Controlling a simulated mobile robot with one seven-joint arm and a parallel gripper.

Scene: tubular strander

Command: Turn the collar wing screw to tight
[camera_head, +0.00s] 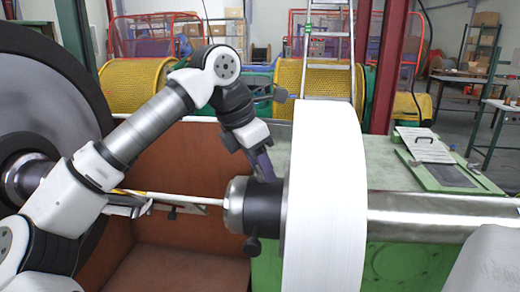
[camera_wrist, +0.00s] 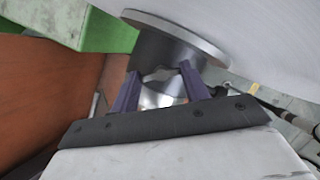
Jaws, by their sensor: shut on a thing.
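The dark collar (camera_head: 262,210) sits around the shaft, against the left side of a large white reel (camera_head: 325,195). It also shows in the wrist view (camera_wrist: 160,50). My gripper (camera_head: 266,178) reaches down onto the top of the collar. In the wrist view, my gripper's two purple fingers (camera_wrist: 157,76) stand on either side of the wing screw (camera_wrist: 158,74), shut on its wings. The screw is hidden behind the fingers in the head view. How far it is turned cannot be told.
A dark knob (camera_head: 252,246) hangs under the collar. A brown panel (camera_head: 185,160) stands behind. A bare steel shaft (camera_head: 430,216) extends right of the reel.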

